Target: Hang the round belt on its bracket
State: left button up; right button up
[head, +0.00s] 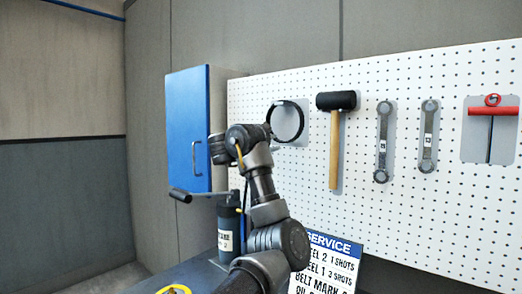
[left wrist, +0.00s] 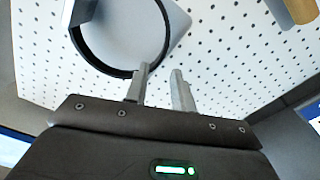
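The round belt (head: 286,121) is a thin black ring against a grey bracket plate (head: 301,136) on the white pegboard. In the left wrist view the belt (left wrist: 163,45) shows large at upper left. A grey peg-like part of the bracket (left wrist: 82,11) shows inside the ring, near its upper left side. My left gripper (left wrist: 161,82) has its two fingers apart with nothing between them. The belt's lower rim passes close by the left-hand finger; I cannot tell whether they touch. In the head view my left gripper (head: 267,131) is at the belt's left edge, its fingers mostly hidden. My right gripper is out of view.
A black mallet (head: 335,105), two wrenches (head: 382,143) and a red-handled tool (head: 493,111) hang to the right. A blue cabinet (head: 187,130) stands left. Below are a dark canister (head: 229,228) with a lever and a service sign (head: 335,262).

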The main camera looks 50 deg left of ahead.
pick_arm(q)
jog(key=shift+s+d+f+b, duration=0.15)
jog(key=shift+s+b, duration=0.4)
jog(key=shift+s, duration=0.85)
jog(key=shift+s+d+r+b, duration=0.1)
jog(key=shift+s+b, duration=0.4)
jog(key=shift+s, duration=0.85)
jog(key=shift+f, duration=0.1)
